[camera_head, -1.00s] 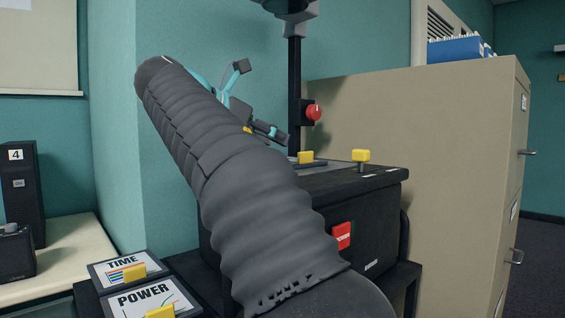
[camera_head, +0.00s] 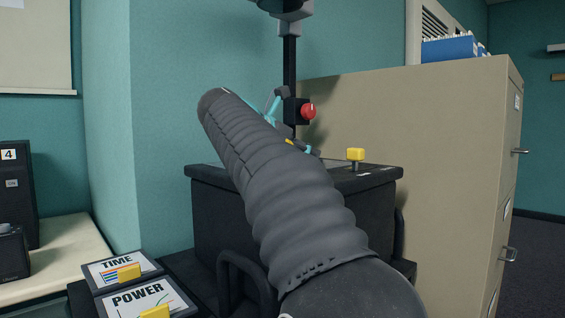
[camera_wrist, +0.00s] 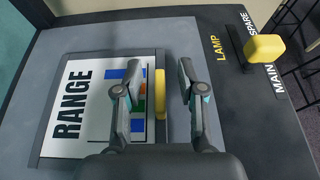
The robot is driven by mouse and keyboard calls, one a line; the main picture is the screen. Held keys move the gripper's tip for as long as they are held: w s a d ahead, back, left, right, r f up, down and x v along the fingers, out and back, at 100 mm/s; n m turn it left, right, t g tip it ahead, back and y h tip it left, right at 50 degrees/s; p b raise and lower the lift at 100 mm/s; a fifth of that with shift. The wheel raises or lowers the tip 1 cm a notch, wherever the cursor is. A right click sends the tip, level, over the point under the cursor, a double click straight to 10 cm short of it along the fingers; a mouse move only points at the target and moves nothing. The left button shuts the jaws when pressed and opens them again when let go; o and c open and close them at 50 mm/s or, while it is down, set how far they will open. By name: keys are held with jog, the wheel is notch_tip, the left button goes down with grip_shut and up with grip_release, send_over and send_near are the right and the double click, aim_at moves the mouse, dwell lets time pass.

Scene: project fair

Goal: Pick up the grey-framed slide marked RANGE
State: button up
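The grey-framed RANGE slide (camera_wrist: 75,110) lies flat on the grey top of a dark box (camera_wrist: 45,65) in the wrist view, its lettering running up the left side. A yellow tab (camera_wrist: 160,88) stands at its right edge. My gripper (camera_wrist: 157,84) is open over that edge, one finger on each side of the tab with gaps between. The left finger hides part of the slide's coloured blocks. Whether the fingertips reach down to the tab's height I cannot tell. In the head view my arm hides the slide and most of my gripper.
A yellow switch (camera_head: 355,154) sits on the box (camera_head: 352,205) beside LAMP, SPARE and MAIN lettering. A dark post with a red knob (camera_head: 308,111) rises behind. The TIME slide (camera_head: 105,272) and POWER slide (camera_head: 130,301) lie front left. A beige cabinet (camera_head: 430,150) stands right.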

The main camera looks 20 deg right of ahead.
grip_shut()
jog(key=shift+r, duration=0.1)
dwell(0.3)
